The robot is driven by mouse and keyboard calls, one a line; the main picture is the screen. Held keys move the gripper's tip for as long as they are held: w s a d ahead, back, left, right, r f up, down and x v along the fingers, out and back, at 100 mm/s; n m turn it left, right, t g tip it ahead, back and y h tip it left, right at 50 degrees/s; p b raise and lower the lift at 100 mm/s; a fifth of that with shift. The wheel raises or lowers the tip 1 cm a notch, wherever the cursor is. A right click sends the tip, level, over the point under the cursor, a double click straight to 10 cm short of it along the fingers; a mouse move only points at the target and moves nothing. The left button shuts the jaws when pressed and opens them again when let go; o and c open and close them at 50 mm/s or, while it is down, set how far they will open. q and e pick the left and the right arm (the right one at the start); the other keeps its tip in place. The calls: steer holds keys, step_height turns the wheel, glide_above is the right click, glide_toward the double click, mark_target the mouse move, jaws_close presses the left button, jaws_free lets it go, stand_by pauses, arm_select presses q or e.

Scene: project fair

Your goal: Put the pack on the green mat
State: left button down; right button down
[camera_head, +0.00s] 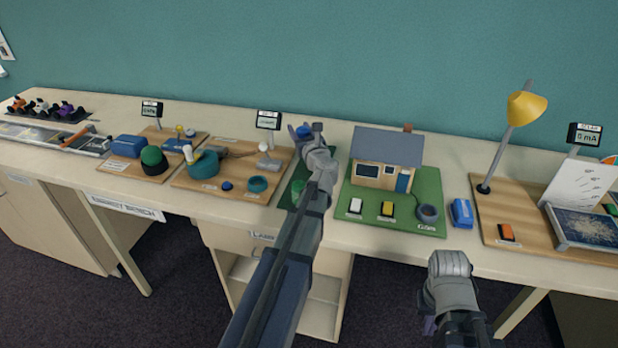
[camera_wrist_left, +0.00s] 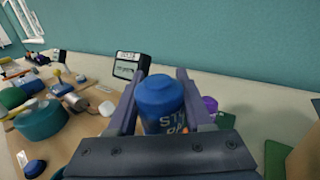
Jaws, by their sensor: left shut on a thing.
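The pack (camera_wrist_left: 162,104), a blue cylinder with a rounded cap and partly hidden white lettering, stands between the fingers of my left gripper (camera_wrist_left: 160,105). That gripper is shut on it. In the head view my left gripper (camera_head: 305,131) is over the back of the bench, with a little blue showing at its fingers. A small dark green mat (camera_head: 283,197) lies below my left arm, which hides much of it; part of it shows in the wrist view (camera_wrist_left: 225,120). My right gripper (camera_head: 440,318) is low in front of the bench; its fingers are not clear.
A model house (camera_head: 387,160) on a larger green base (camera_head: 350,232) stands right of my left arm. A wooden board (camera_head: 230,190) with a teal ring-shaped part is to the left. A blue box (camera_head: 462,213) and a yellow lamp (camera_head: 526,108) are further right.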

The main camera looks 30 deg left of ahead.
mark_target(300, 136)
arm_select(q)
steer(key=shift+s+d+f+n+g+y, duration=0.15)
steer(key=shift+s+d+n+g+y, duration=0.3)
steer(key=shift+s+n+g+y, duration=0.45)
steer(key=shift+s+d+f+n+g+y, duration=0.1)
steer(key=shift+s+d+n+g+y, duration=0.5)
steer(key=shift+g, duration=0.5)
steer(key=f+b, duration=1)
steer(key=shift+w+a+f+b, duration=0.1)
steer(key=shift+w+a+b, duration=0.1)
steer(key=shift+b, duration=0.1)
steer(key=c, duration=0.8)
jaws_free()
steer(key=shift+f, duration=0.1)
steer(key=shift+o, duration=1)
